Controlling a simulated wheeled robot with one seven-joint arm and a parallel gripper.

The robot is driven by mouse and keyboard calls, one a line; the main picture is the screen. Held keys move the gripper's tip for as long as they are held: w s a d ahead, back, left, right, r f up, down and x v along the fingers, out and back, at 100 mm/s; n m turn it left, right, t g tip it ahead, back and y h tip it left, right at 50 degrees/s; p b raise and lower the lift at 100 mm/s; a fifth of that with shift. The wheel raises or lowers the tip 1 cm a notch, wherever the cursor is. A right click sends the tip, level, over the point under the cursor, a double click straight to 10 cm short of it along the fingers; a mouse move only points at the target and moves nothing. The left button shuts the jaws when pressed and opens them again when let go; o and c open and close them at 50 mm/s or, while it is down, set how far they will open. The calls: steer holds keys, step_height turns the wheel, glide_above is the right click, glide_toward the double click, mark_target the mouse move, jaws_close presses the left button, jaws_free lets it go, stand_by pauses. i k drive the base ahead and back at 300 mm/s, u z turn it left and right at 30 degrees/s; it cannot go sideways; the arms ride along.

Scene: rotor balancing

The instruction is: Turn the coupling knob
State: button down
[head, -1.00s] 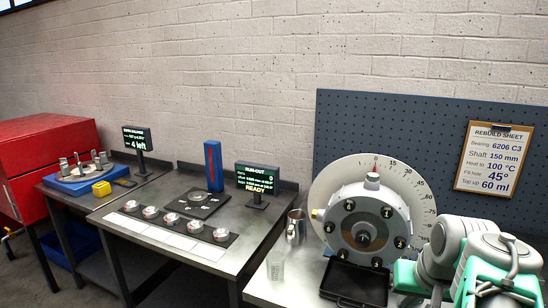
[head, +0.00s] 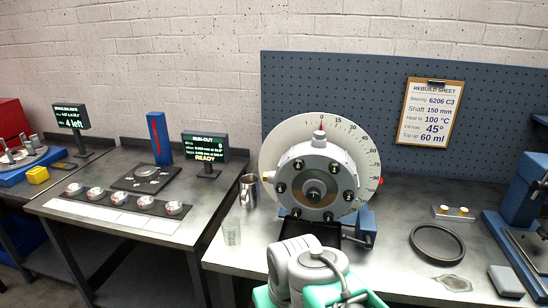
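A grey round housing (head: 314,179) stands on the bench in front of a white degree dial (head: 269,151). Several dark bolts ring its face, and a dark round hub with a brown centre (head: 314,194) sits in the middle. No part is labelled as the coupling knob, so I cannot tell for sure which part it is. My arm, white and green, shows at the bottom centre, below and in front of the housing. My gripper is not in view. The arm hides part of the black tray (head: 312,230) below the housing.
A metal jug (head: 249,190) and clear beaker (head: 231,232) stand left of the housing. A black ring (head: 437,244), a small block with brass pieces (head: 453,212) and blue equipment (head: 525,190) are at right. The left bench holds a row of round parts (head: 122,199) and a run-out display (head: 205,147).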

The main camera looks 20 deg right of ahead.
mark_target(313, 194)
steer(key=z, duration=2.15)
steer(key=k, duration=0.75)
steer(key=u, duration=1.1)
steer(key=i, duration=0.45)
